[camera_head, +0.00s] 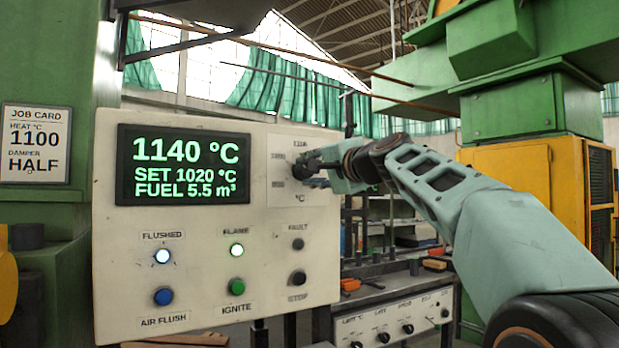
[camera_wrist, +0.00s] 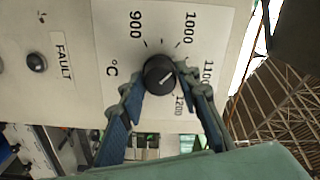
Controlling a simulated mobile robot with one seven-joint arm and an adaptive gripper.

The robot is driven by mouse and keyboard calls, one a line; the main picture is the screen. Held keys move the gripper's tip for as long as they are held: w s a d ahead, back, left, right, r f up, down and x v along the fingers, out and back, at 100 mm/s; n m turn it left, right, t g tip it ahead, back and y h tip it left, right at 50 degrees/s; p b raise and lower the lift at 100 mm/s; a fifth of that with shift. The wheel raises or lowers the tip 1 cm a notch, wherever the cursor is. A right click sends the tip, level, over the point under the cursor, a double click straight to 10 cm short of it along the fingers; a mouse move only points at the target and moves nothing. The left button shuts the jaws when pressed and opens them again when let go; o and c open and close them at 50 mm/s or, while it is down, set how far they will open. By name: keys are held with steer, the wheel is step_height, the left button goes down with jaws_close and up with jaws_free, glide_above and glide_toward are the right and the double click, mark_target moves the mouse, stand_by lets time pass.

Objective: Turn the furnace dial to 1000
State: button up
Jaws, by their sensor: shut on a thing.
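The furnace dial (camera_wrist: 160,70) is a round black knob on a white plate marked 900, 1000, 1100 and 1200 °C. It carries a short white mark whose exact reading I cannot tell. My gripper (camera_wrist: 161,77) has a finger on each side of the dial and is shut on it. The display (camera_head: 184,165) reads 1140 °C, SET 1020 °C and FUEL 5.5 m³.
Below the display are the lit FLUSHED (camera_head: 163,256) and FLAME (camera_head: 237,250) lamps, a dark FAULT lamp (camera_head: 298,244), and the AIR FLUSH (camera_head: 163,296), IGNITE (camera_head: 236,286) and STOP (camera_head: 298,277) buttons. A job card (camera_head: 35,144) reads 1100, HALF. A lower panel (camera_head: 395,322) has several knobs.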

steer(key=shift+n+b, duration=0.4)
steer(key=shift+n, duration=0.7)
steer(key=o, duration=1.2)
steer(key=v, duration=1.2)
